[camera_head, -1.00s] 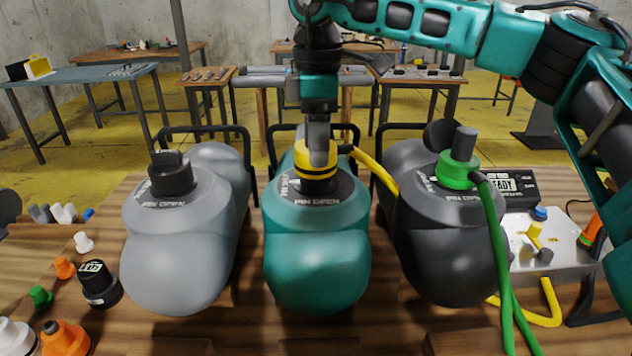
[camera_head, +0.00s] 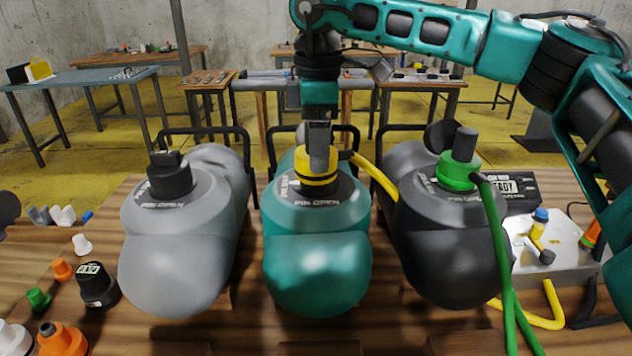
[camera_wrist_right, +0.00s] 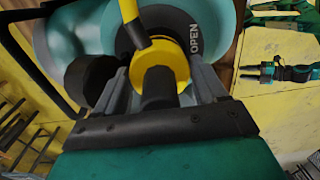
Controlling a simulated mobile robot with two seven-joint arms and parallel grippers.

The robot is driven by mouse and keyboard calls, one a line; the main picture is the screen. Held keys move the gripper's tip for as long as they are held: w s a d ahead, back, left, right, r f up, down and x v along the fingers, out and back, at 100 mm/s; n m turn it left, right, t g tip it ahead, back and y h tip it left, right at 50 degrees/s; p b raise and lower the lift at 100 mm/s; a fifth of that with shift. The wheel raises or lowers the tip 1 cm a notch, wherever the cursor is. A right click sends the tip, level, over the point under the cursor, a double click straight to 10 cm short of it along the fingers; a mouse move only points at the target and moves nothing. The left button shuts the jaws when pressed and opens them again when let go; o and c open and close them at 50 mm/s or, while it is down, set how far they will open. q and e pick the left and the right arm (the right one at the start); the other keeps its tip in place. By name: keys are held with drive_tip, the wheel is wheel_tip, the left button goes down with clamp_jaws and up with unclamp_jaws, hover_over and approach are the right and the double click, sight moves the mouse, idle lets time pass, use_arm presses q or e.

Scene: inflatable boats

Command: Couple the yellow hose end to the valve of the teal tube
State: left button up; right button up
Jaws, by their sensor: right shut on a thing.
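The teal tube (camera_head: 316,270) lies in the middle of the table, its valve under the yellow hose end. The yellow hose end (camera_head: 317,180) sits upright on the dark valve area of the teal tube; whether it is locked there I cannot tell. My right gripper (camera_head: 319,165) points down and is shut on the hose end's grip. In the right wrist view, the yellow ring (camera_wrist_right: 172,62) and dark grip lie between the fingers (camera_wrist_right: 160,88), with the hose leaving the ring. The yellow hose (camera_head: 376,174) runs right behind the dark tube. My left gripper is not in view.
A grey tube (camera_head: 175,265) with a dark cap stands left, and a dark grey tube (camera_head: 450,260) with a green hose end (camera_head: 459,165) stands right. A pump box (camera_head: 560,250) is at far right. Loose coloured caps (camera_head: 65,335) lie at left.

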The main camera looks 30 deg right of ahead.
drive_tip(key=shift+f+b, duration=0.65)
drive_tip(key=shift+f, duration=0.25)
idle(0.4)
